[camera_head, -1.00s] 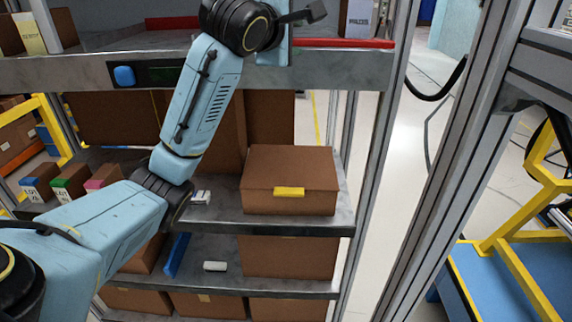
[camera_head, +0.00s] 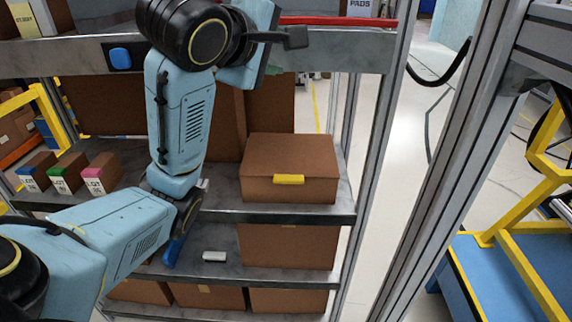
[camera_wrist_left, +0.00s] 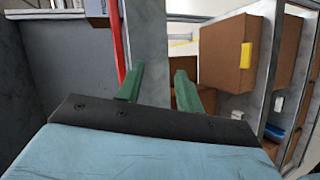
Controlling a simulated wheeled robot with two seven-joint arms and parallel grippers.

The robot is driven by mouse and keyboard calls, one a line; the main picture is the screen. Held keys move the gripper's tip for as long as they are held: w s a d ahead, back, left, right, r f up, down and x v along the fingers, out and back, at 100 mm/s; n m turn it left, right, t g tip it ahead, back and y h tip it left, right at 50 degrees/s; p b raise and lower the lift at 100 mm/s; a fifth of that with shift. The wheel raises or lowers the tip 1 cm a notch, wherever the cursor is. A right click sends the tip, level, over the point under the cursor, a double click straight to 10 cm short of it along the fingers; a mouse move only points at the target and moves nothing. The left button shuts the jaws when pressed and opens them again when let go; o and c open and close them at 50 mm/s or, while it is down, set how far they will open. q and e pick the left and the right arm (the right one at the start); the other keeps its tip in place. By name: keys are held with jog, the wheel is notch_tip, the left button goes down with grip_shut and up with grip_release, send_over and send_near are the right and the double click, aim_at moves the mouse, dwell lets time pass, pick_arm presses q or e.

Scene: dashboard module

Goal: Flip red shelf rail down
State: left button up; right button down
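The red shelf rail (camera_head: 345,21) lies along the top of the grey front beam of the upper shelf in the head view. My arm hides its left part. In the left wrist view the rail (camera_wrist_left: 117,45) runs just left of the left finger. My left gripper (camera_wrist_left: 157,82) is open, with its two green fingers apart and the grey beam (camera_wrist_left: 146,45) passing between or behind them. I cannot tell whether a finger touches the rail. In the head view only a little of the left gripper (camera_head: 284,70) shows below the beam. My right gripper is not in view.
A brown box with a yellow tab (camera_head: 290,168) stands on the shelf below. Small lot boxes (camera_head: 70,172) stand at the left. A blue button (camera_head: 120,58) is on the beam. A metal upright (camera_head: 440,170) stands at the right. A clear aisle (camera_head: 400,150) lies behind it.

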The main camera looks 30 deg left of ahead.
pick_arm(q)
jog(key=s+d+f+m+g, duration=0.1)
jog(key=f+m, duration=0.2)
jog(key=f, duration=0.6)
jog(key=s+d+f+m+g+h, duration=0.1)
jog(key=f+m, duration=0.3)
jog(key=f, duration=0.5)
jog(key=s+d+f+m+g, duration=0.2)
jog(key=d+f+m+g, duration=0.1)
jog(key=f, duration=0.6)
jog(key=shift+s+m, duration=0.3)
jog(key=shift+s, duration=0.05)
jog(key=shift+c, duration=1.4)
jog(key=n+t+y, duration=0.2)
jog(key=n+t, duration=0.6)
jog(key=n, duration=0.5)
send_near(291, 21)
jog(key=w, duration=0.3)
jog(key=w+a+p, duration=0.1)
jog(key=w, duration=0.3)
jog(key=w+p, duration=0.1)
jog(key=w, duration=0.3)
jog(key=shift+a+f, duration=0.35)
jog(key=shift+f, duration=0.05)
jog(key=shift+c, duration=0.2)
